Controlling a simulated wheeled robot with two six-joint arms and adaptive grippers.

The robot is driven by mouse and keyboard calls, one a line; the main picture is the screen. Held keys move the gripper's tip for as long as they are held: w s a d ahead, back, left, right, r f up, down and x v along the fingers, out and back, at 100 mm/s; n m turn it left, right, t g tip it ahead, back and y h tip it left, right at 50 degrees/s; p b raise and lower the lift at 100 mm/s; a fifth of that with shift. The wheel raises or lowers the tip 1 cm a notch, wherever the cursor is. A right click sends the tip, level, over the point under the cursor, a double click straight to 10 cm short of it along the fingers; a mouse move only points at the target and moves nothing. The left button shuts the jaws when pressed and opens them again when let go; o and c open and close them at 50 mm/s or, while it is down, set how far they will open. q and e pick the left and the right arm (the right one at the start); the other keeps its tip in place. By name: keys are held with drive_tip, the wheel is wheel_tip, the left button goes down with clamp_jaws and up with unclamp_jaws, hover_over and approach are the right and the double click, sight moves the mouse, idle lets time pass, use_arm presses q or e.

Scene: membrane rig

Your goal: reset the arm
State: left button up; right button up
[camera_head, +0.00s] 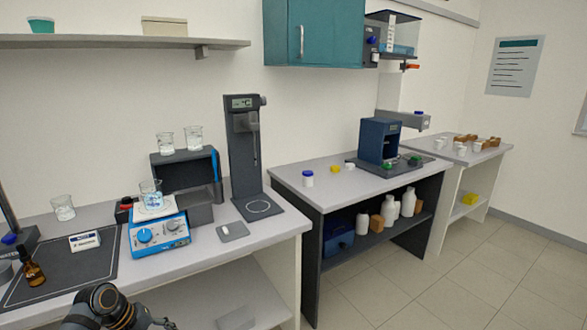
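Part of one of my arms, a dark rounded joint, shows at the bottom left in the head view, in front of the left bench (271,230). No gripper fingers can be made out there, and my other arm is out of the frame. On the left bench stand a blue hotplate stirrer (158,236) with a beaker (151,192) of bluish liquid on top and a tall dark instrument (243,150).
A brown bottle (33,270) and a small white box (84,240) lie on or by the dark mat (75,275). A middle bench (315,192) holds a dark blue device (379,140) and a blue-capped jar (308,179). The floor at right is clear.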

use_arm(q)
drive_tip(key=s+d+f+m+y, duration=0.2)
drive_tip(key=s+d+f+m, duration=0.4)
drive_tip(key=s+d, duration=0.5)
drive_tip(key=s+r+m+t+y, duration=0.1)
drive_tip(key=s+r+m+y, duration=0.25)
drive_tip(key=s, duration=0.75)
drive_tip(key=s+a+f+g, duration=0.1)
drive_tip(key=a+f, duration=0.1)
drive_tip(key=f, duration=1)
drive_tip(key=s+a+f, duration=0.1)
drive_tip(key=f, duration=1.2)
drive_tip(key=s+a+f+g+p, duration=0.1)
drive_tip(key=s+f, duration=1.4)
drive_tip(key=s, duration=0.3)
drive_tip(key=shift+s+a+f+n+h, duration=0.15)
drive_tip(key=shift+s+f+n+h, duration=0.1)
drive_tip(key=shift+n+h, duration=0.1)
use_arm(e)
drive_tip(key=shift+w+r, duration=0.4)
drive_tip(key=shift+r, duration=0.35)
